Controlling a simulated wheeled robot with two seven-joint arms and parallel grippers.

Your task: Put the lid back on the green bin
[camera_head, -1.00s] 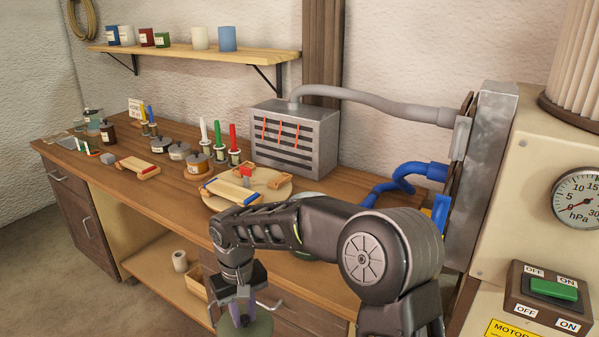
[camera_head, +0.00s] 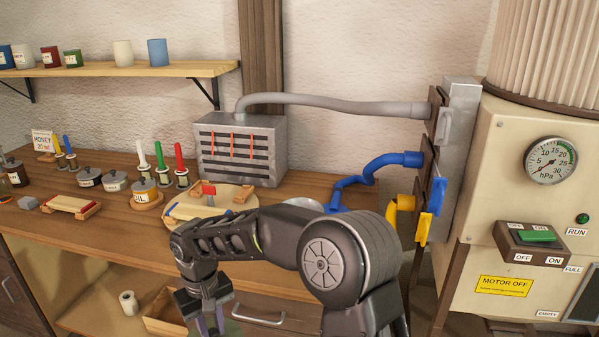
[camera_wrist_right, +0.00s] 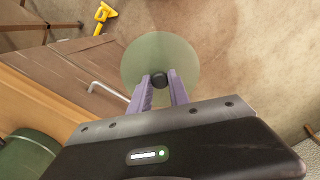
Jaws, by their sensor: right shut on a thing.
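The lid (camera_wrist_right: 185,55) is a round, pale green disc with a dark knob (camera_wrist_right: 159,80) in the middle. My right gripper (camera_wrist_right: 160,84) is shut on the knob, with its two purple fingers on either side of it. In the head view my right gripper (camera_head: 213,325) is at the bottom edge, in front of the workbench, and the lid is mostly cut off there. A dark green rounded body (camera_wrist_right: 28,160), which looks like the green bin, shows at the lower left of the right wrist view, partly cut off and apart from the lid. My left gripper is not in view.
The workbench (camera_head: 115,235) holds jars, candles and a grey vented box (camera_head: 240,150). Its drawer handle (camera_head: 258,317) is close beside my right gripper. A cream machine (camera_head: 480,200) with a gauge stands at the right. Bare floor (camera_wrist_right: 240,60) lies below the lid.

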